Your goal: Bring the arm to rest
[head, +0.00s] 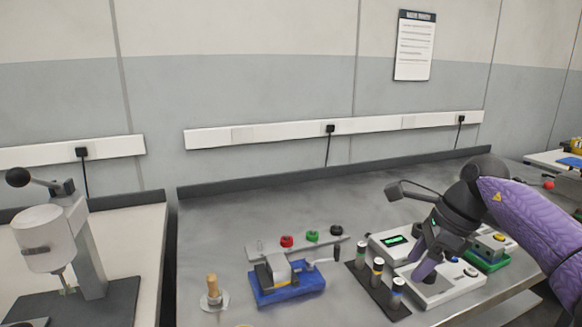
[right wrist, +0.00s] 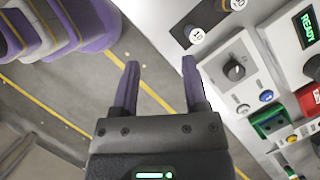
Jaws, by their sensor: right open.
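My right arm, with a purple sleeve (head: 530,218), reaches in from the right over the workbench (head: 215,240). My right gripper (head: 423,266) points down in front of the white control box (head: 452,285) in the head view. In the right wrist view the purple fingers of the right gripper (right wrist: 160,68) are spread apart with nothing between them. The floor (right wrist: 155,110) with yellow lines shows beyond them, and the bench edge lies to their right. My left gripper is not in view.
A blue vise (head: 290,288) and a wooden-handled tool (head: 213,290) are farther left. In the right wrist view, panels with a knob (right wrist: 234,70) and a READY display (right wrist: 309,27) are close on the right.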

